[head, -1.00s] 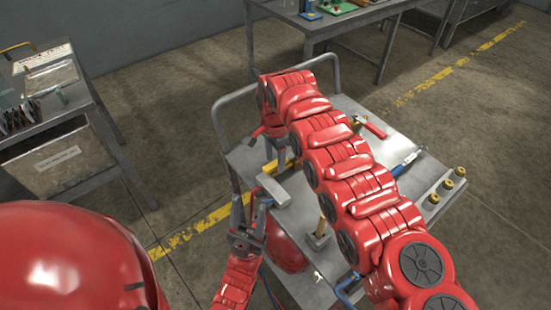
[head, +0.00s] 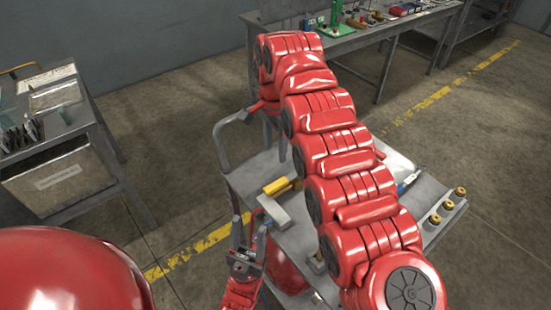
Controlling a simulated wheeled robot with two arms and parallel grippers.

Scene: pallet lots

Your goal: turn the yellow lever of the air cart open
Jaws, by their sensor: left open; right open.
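The grey air cart (head: 246,170) stands in front of me, partly covered by my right arm. A yellow bar-like piece (head: 281,186) lies on its top, beside a pale metal block (head: 274,210). I cannot tell whether this yellow piece is the lever, or how it is turned. My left gripper (head: 251,232) is open and empty at the cart's near left edge, its fingers pointing up, below and left of the block. My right gripper (head: 273,128) is open above the far left part of the cart, mostly hidden by its own arm, apart from the yellow piece.
Brass fittings (head: 447,205) line the cart's right edge. A hammer-like tool (head: 318,262) is partly hidden under my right arm. The cart's tube handle (head: 217,146) rises at left. A grey table (head: 65,125) stands at left, a workbench (head: 350,42) behind. Floor at right is free.

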